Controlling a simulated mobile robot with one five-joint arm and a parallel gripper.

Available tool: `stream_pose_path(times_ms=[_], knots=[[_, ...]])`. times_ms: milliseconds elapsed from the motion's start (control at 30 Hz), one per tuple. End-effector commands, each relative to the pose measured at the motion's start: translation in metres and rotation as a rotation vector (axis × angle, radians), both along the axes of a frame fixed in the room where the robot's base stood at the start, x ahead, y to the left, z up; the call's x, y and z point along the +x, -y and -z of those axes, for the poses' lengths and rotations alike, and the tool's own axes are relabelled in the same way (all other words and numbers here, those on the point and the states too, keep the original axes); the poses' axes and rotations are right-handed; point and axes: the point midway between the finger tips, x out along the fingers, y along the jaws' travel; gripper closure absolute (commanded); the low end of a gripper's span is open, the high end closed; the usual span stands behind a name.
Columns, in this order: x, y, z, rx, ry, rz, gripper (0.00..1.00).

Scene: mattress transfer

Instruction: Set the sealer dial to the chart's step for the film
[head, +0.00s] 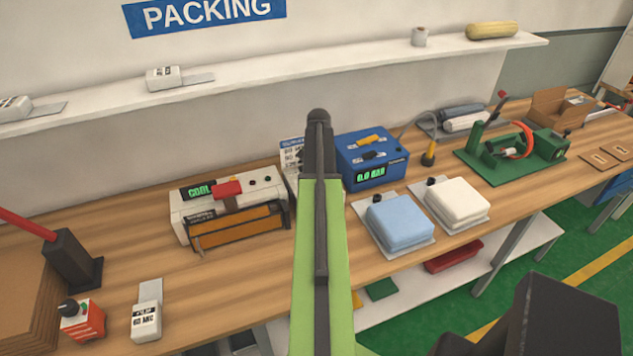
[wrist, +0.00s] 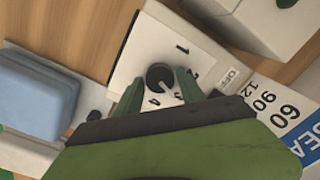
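The sealer dial, a round black knob (wrist: 159,76), sits on a pale panel (wrist: 140,68) with a ring of numbers and an "OFF" label. I cannot tell its setting. My gripper (wrist: 160,88) is open, its green fingers apart on either side of the knob's near edge; contact is unclear. The chart (wrist: 280,110) lies right of the panel, showing 60, 90 and a cut-off number. In the head view, my arm covers the dial and gripper and partly hides the chart (head: 290,152). The sealer (head: 185,207) displays "COOL". A film label (head: 145,321) reads 60.
A blue device (head: 372,172) reading 0.0 stands right of my arm. A blue pad (head: 400,218) and a white pad (head: 456,199) lie on plates nearby. A red-labelled box (head: 83,322) and black post (head: 72,258) stand at left.

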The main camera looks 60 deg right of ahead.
Motion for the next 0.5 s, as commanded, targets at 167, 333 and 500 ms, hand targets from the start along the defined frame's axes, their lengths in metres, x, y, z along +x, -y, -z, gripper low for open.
stream_pose_path(times_ms=[167, 333, 500], knots=[[0.0002, -0.0002, 0.0, 0.0, 0.0, 0.0, 0.79], [0.0002, -0.0002, 0.0001, 0.0, 0.0, -0.001, 1.0], [0.0003, -0.0004, 0.0002, 0.0, -0.001, -0.008, 1.0]])
